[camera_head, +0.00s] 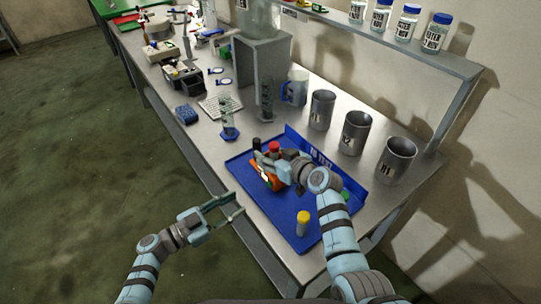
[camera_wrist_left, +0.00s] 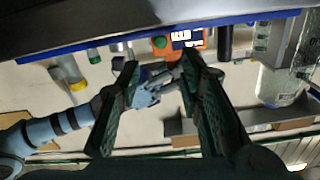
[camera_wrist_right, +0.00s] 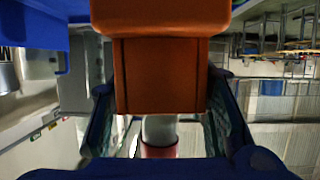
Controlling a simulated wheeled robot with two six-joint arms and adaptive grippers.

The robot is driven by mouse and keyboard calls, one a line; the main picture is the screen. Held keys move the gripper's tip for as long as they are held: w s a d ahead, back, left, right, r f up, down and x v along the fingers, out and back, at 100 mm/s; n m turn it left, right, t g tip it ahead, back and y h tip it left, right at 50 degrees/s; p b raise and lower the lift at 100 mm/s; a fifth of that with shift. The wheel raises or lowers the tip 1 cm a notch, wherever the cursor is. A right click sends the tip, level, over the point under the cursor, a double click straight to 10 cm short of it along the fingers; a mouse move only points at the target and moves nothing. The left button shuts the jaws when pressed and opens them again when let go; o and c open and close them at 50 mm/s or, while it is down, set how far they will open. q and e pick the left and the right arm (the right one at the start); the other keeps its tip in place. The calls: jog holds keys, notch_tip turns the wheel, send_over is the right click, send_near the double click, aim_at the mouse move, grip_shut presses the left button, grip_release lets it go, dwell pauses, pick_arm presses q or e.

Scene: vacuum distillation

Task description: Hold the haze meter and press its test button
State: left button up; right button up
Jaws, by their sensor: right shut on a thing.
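The orange haze meter (camera_head: 259,182) is at the left part of the blue tray (camera_head: 277,215) in the head view, partly hidden by my right gripper (camera_head: 272,163). In the left wrist view the meter (camera_wrist_left: 197,42) shows a lit display, with a round green spot beside it that may be a button. In the right wrist view the orange body (camera_wrist_right: 160,75) sits between the fingers of my right gripper, which is shut on it. My left gripper (camera_head: 236,203) is open and empty, just outside the tray's near left edge.
A yellow-capped vial (camera_head: 303,222) stands in the tray. A red cap (camera_head: 274,147) shows behind the meter. A cylinder with a blue base (camera_head: 229,132) stands left of the tray; metal beakers (camera_head: 354,135) stand behind it. The floor left of the bench is clear.

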jog(key=shift+c, duration=1.3)
jog(key=o, duration=0.8)
jog(key=shift+f, duration=0.1)
grip_shut()
pick_arm(q)
jog(key=shift+c, duration=1.1)
jog(key=s+a, duration=0.1)
jog(key=s+a+f+m, duration=0.1)
jog(key=shift+s+f+g+y, duration=0.15)
jog(key=shift+s+g+y, duration=0.15)
jog(key=shift+g, duration=0.1)
grip_shut()
pick_arm(e)
jog(key=shift+s, duration=0.1)
pick_arm(q)
jog(key=r+m, duration=0.1)
jog(key=m, duration=0.4)
jog(key=s+a+r+m+y, duration=0.1)
jog(key=r+m, duration=0.1)
jog(key=m, duration=0.3)
jog(key=r+m+g+y, duration=0.1)
jog(key=m, duration=0.4)
jog(key=shift+s+a+r, duration=0.15)
jog(key=shift+a+r, duration=0.05)
jog(key=shift+a, duration=0.05)
